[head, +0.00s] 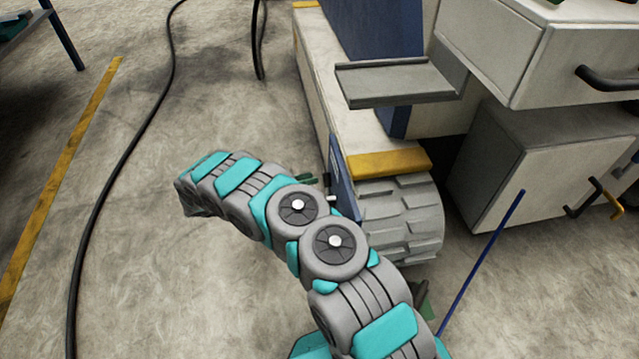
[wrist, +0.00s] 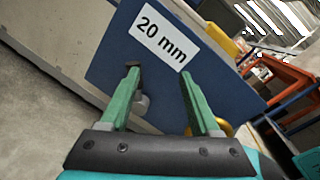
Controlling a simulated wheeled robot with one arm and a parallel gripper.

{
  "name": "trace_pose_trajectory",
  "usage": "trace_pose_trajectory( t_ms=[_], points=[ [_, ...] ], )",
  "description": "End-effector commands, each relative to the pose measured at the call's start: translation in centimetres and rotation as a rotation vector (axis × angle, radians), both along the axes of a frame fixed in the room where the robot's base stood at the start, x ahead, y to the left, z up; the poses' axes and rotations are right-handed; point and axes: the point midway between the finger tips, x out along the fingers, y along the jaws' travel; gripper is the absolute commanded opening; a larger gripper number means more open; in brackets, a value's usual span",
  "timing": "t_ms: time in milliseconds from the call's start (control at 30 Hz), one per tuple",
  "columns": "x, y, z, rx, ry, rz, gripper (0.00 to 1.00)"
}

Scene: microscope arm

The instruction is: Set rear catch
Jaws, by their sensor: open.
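My gripper (wrist: 160,73) is open, its two green fingers spread in front of a blue plate (wrist: 112,70) with a white "20 mm" label (wrist: 165,35). A small grey knob (wrist: 141,104) shows between the fingers, close beside the left one; I cannot tell whether they touch. A dark piece sits at the left fingertip. Part of a yellow ring (wrist: 222,129) shows behind the right finger. In the head view, the blue plate (head: 343,182) is on the machine's side, and my arm hides most of the gripper. I cannot tell for certain which part is the rear catch.
A chunky grey wheel (head: 402,220) sits under a yellow edge (head: 390,164), right of my arm. A grey tray (head: 395,82) juts out above. White cabinets (head: 540,160) with handles stand at right.

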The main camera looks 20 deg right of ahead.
Motion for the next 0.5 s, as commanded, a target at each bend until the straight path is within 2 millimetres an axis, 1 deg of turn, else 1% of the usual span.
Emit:
trace_pose_trajectory(
  t_ms=[33,100,200,300,367,500],
  points=[
    [0.2,0.7,-1.4,-0.007,0.028,0.023,0.63],
    [0.5,1.4,-2.9,-0.018,0.062,0.051,0.63],
    [0.7,2.2,-4.3,-0.030,0.098,0.080,0.63],
    [0.8,2.6,-5.1,-0.038,0.120,0.096,0.63],
    [0.8,2.7,-5.3,-0.040,0.126,0.100,0.63],
    [0.9,2.1,-5.4,-0.042,0.128,0.101,0.63]
  ],
)
